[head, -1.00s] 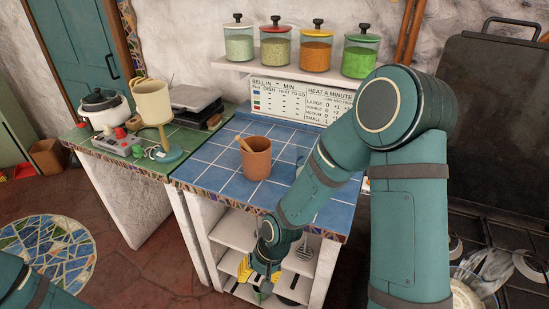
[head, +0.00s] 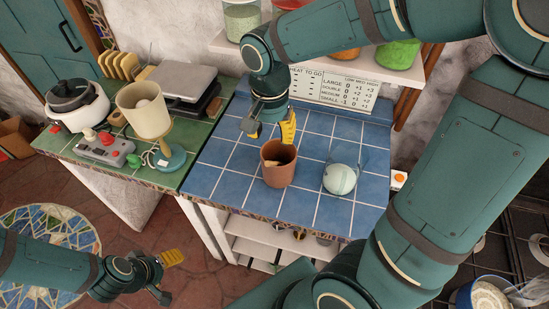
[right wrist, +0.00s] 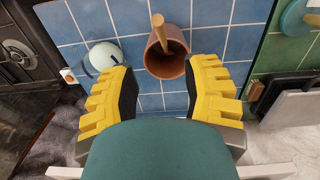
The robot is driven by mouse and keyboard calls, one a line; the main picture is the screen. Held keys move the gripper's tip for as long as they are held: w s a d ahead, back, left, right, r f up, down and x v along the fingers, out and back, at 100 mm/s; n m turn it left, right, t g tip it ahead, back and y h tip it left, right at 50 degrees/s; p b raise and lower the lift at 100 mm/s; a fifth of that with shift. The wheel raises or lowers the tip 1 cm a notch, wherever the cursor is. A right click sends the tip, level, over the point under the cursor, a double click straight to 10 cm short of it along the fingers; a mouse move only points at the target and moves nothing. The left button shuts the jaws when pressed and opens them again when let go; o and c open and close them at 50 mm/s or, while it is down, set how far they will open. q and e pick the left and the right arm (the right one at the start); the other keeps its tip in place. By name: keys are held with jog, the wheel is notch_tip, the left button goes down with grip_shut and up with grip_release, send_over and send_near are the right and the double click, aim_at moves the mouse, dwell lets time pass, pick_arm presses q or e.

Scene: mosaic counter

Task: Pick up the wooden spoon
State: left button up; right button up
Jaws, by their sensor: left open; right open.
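The wooden spoon (right wrist: 159,34) stands tilted in the brown clay pot (right wrist: 166,68), its handle rising past the rim in the right wrist view. In the head view the pot (head: 277,172) stands on the blue tiled counter, and only a small light part of the spoon (head: 270,161) shows at its mouth. My right gripper (head: 271,130) is open and empty, above and just behind the pot. In the right wrist view, the pot and spoon appear beyond the gap between its yellow fingers. My left gripper (head: 169,276) is open and empty, low at the left, away from the counter.
A glass vessel with a pale round thing (head: 341,178) stands right of the pot. A shelf (head: 400,70) with jars hangs behind.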

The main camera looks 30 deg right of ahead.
aim_at(271, 164)
jog(key=f, duration=0.4)
jog(key=shift+s+f, duration=0.2)
jog(key=shift+f, duration=0.1)
jog(key=shift+a+f+b, duration=0.2)
jog(key=shift+f+b, duration=0.25)
jog(key=shift+f, duration=2.6)
grip_shut()
